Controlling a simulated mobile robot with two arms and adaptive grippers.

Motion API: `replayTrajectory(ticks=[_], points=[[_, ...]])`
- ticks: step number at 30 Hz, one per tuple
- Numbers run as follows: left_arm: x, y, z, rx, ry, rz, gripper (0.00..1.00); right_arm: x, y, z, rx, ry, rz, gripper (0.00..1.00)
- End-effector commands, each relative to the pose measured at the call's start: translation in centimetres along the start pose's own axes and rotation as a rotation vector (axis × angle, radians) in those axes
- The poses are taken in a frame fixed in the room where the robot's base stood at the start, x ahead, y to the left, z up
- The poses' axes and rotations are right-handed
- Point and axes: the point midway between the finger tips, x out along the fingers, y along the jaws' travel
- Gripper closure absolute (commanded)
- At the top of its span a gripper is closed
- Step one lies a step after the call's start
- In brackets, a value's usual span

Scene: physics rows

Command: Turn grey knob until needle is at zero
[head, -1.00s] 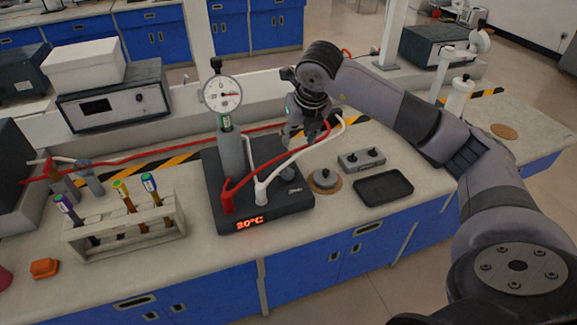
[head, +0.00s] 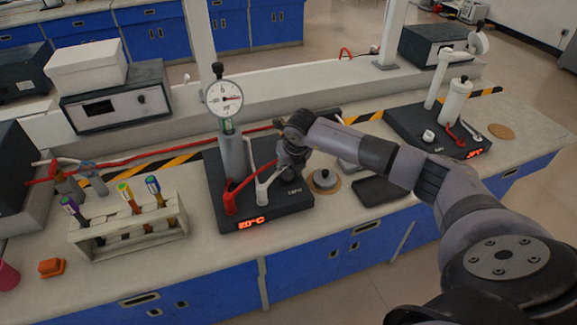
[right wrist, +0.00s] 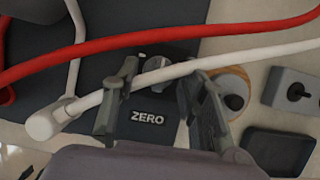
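The round white gauge (head: 225,98) stands on a grey cylinder on the dark device base (head: 235,217). Its red needle points to the right; the scale marks are too small to read. In the right wrist view the grey knob (right wrist: 157,63) sits on the dark base above the label "ZERO" (right wrist: 147,118). A white hose crosses in front of its lower part. My right gripper (right wrist: 160,75) is open, its fingers on either side of the knob; I cannot tell if they touch it. In the head view my right gripper (head: 288,172) hides the knob. My left gripper is not in view.
A red hose (right wrist: 150,42) and the white hose (right wrist: 190,67) run close to the gripper. A round part on a wooden disc (head: 324,181) and a black tray (head: 375,190) lie to the right. A test tube rack (head: 128,236) stands to the left.

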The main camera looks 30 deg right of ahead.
Motion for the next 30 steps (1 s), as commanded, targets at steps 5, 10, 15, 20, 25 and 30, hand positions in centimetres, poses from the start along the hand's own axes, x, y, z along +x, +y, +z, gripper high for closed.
replayTrajectory(ticks=[5, 10, 15, 20, 25, 30], points=[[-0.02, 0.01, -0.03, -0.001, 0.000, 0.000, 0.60, 0.24, -0.04, -0.01, 0.000, 0.000, -0.001, 0.61], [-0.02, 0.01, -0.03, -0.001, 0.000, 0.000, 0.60, 0.21, -0.04, 0.00, 0.000, 0.000, -0.001, 0.64], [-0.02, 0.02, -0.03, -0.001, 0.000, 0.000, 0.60, 0.19, -0.04, 0.02, 0.000, 0.000, -0.001, 0.76], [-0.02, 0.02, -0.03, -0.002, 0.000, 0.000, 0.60, 0.17, -0.04, 0.03, 0.000, -0.001, -0.001, 0.86], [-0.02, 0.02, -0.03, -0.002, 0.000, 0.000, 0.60, 0.15, -0.04, 0.04, 0.000, -0.001, -0.001, 0.97], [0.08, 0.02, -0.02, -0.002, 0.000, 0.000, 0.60, 0.18, -0.05, 0.04, -0.005, -0.001, 0.001, 0.99]])
